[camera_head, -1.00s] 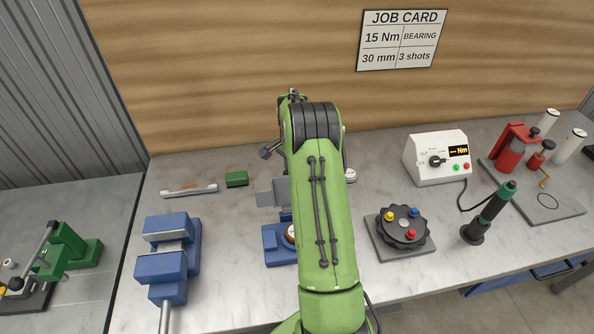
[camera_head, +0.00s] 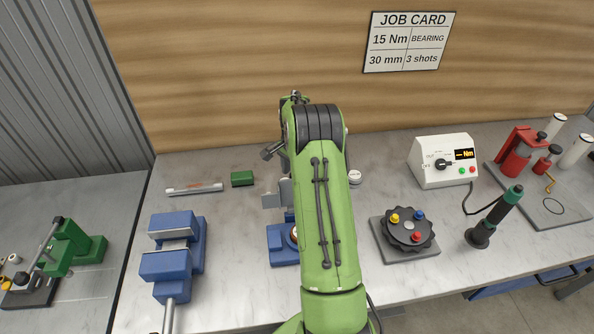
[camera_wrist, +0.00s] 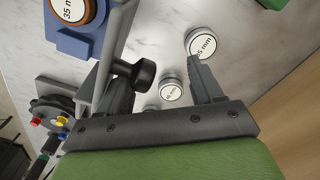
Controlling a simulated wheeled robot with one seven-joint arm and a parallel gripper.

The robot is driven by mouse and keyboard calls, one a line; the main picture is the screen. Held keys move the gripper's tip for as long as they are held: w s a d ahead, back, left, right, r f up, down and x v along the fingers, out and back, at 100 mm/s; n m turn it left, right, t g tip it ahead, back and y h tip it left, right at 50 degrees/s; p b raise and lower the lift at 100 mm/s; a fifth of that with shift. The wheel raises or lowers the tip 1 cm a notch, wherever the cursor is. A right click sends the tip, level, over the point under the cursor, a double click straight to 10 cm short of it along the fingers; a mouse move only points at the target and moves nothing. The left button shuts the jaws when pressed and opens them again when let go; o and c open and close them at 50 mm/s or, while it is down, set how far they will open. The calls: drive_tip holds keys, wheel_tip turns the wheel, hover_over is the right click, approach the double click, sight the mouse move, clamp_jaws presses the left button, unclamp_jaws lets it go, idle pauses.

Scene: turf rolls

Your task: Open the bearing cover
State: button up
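The blue bearing housing (camera_head: 282,248) sits on the bench, partly hidden behind my arm. In the wrist view the housing (camera_wrist: 75,44) holds a round piece marked 35 mm (camera_wrist: 72,8), which shows uncovered. A grey plate, apparently the cover (camera_wrist: 112,50), stands up at the housing's side with a black knob (camera_wrist: 136,74) on it. A grey plate also shows in the head view (camera_head: 275,196). My gripper (camera_wrist: 163,70) is open, fingers wide apart. The knob is beside the left finger; I cannot tell whether they touch. My fingers are hidden in the head view.
White-topped discs (camera_wrist: 202,42) (camera_wrist: 171,90) lie near the fingers. A blue vise (camera_head: 172,255) stands left, a green block (camera_head: 242,178) behind. A black dial with coloured knobs (camera_head: 408,232), a torque meter (camera_head: 443,160) and a driver (camera_head: 492,218) stand right.

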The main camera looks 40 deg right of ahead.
drive_tip(key=shift+w+a, duration=0.15)
drive_tip(key=shift+a, duration=0.05)
wheel_tip(320, 180, up, 16)
drive_tip(key=shift+d+p, duration=0.2)
drive_tip(key=shift+p, duration=0.1)
drive_tip(key=shift+f, duration=0.1)
